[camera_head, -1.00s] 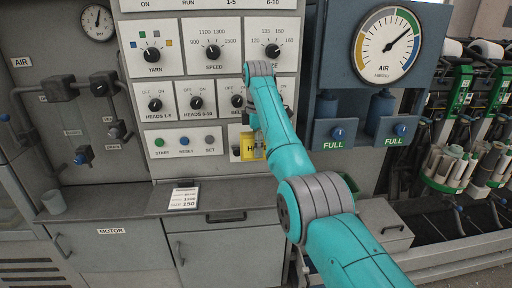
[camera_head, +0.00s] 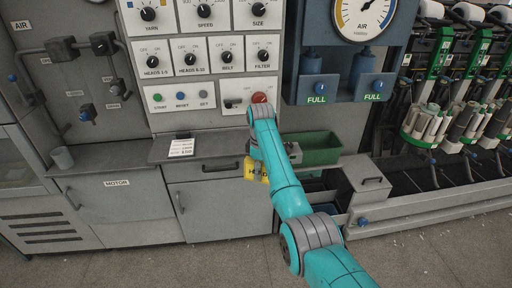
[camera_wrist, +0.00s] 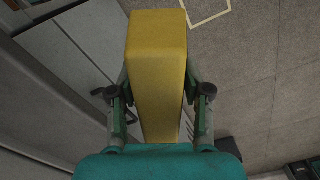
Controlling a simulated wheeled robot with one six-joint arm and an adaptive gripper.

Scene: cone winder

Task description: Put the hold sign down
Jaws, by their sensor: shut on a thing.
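The hold sign (camera_head: 256,171) is a yellow block with dark letters, partly hidden by my arm in the head view. It is in front of the grey cabinet, near the counter's right end. In the wrist view the yellow sign (camera_wrist: 158,75) stands lengthwise between the two fingers. My gripper (camera_wrist: 160,97) is shut on it, one finger on each side. In the head view my gripper is mostly hidden behind my teal arm.
A green bin (camera_head: 318,149) and a grey drawer box (camera_head: 368,178) stand right of the sign. A red button (camera_head: 259,98) is on the panel above. Open floor (camera_head: 150,262) lies in front.

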